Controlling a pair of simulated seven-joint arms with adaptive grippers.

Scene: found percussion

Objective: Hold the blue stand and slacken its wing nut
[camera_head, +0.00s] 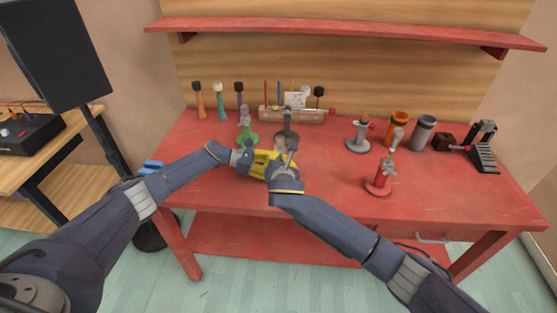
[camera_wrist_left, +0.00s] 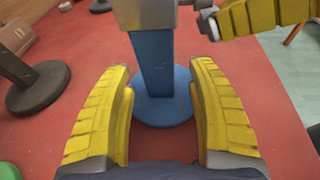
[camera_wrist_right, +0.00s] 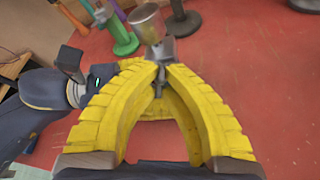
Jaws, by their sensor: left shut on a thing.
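The blue stand (camera_wrist_left: 152,62) stands upright on its round base in the left wrist view, with a grey block at the top of its post. My left gripper (camera_wrist_left: 162,85) is shut on its post, one yellow finger on each side. My right gripper (camera_wrist_right: 160,68) reaches the stand's top from the side, its fingertips together on the grey wing nut (camera_wrist_right: 160,83). The right gripper also shows at the upper right of the left wrist view (camera_wrist_left: 212,22). In the head view both grippers meet at the stand and mostly hide it.
A green stand (camera_head: 247,137) is behind left, a red stand (camera_head: 380,181) and a grey stand (camera_head: 359,142) to the right. A wooden tool rack (camera_head: 290,116), mallets and cups (camera_head: 423,129) line the back of the red table (camera_head: 330,195).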

